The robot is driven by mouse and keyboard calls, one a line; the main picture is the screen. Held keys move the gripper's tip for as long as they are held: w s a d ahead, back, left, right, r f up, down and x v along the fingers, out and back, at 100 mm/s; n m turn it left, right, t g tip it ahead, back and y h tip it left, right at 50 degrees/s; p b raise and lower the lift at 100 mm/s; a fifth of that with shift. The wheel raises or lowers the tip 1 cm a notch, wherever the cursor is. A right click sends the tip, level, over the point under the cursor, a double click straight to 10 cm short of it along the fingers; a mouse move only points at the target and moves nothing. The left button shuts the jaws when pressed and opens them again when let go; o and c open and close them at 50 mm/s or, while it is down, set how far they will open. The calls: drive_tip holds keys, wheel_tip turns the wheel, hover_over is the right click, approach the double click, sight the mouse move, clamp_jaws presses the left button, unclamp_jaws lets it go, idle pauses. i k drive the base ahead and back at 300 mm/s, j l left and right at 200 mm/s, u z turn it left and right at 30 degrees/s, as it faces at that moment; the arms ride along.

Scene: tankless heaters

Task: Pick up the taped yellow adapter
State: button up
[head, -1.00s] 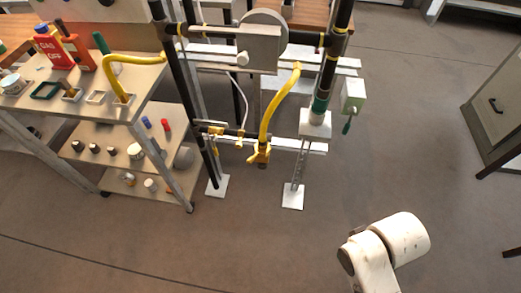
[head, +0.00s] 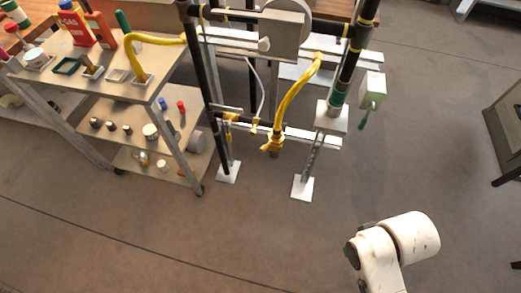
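I cannot tell for sure which item is the taped yellow adapter. A yellow fitting (head: 272,144) hangs at the lower end of a yellow hose (head: 293,92) on the pipe stand. My white arm shows at the lower right, well apart from the stand and cart. My gripper is not in view.
The metal cart (head: 119,79) at left holds red containers, small trays and another yellow hose (head: 152,40). The pipe stand has white foot plates (head: 303,187) on the floor. A grey cabinet (head: 507,125) is at the right edge. The floor in front is clear.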

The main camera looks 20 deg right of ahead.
sight(276, 135)
drive_tip(key=i+j, duration=1.35)
drive_tip(key=j, duration=0.2)
drive_tip(key=k+u, duration=0.05)
